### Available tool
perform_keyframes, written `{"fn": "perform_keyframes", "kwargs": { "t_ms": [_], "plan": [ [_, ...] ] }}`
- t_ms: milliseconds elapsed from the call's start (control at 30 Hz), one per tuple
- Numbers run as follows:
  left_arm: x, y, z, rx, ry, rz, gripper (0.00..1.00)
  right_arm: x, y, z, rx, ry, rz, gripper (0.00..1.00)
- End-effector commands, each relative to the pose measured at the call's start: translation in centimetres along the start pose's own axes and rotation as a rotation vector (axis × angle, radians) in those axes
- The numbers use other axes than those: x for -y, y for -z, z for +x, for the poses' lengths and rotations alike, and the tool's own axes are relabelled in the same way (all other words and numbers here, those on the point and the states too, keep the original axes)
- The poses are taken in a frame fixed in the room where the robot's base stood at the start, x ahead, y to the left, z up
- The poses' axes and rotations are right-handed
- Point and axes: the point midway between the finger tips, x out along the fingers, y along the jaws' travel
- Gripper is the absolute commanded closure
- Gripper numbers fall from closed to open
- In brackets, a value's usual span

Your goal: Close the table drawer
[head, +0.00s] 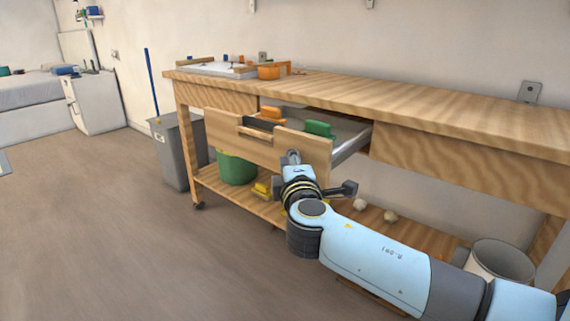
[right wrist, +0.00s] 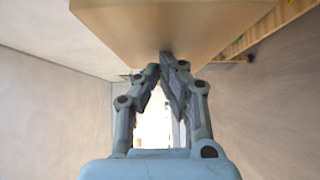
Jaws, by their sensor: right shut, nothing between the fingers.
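The wooden table drawer (head: 228,133) stands pulled out from under the table top (head: 400,98) in the head view. Its front has a notched handle opening near the middle. An orange thing (head: 270,113) and a green thing (head: 319,129) are in the drawer. My right gripper (head: 291,157) is shut and empty at the right part of the drawer front. In the right wrist view the fingertips (right wrist: 161,66) meet close to the wooden panel (right wrist: 170,25); I cannot tell whether they touch it. My left gripper is not in view.
A grey bin (head: 180,150) stands left of the table. A green bucket (head: 237,168) and a yellow thing (head: 263,188) are on the lower shelf, and a pale bucket (head: 497,262) is at the right. The floor (head: 110,230) at the left is clear.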

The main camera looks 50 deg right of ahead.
Motion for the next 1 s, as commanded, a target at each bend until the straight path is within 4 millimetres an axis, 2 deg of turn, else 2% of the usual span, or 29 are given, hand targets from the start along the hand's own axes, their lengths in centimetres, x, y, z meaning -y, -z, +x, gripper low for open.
{"fn": "perform_keyframes", "kwargs": {
  "t_ms": [467,700,1000],
  "plan": [
    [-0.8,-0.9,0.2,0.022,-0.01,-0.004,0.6,-0.1,-8.7,8.7,0.002,-0.003,-0.008,1.0],
    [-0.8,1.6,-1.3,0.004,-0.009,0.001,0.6,0.1,-12.7,12.7,0.002,-0.002,-0.007,1.0],
    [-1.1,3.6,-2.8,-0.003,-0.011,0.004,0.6,0.0,-15.5,15.5,0.001,-0.001,-0.003,1.0]
  ]
}}
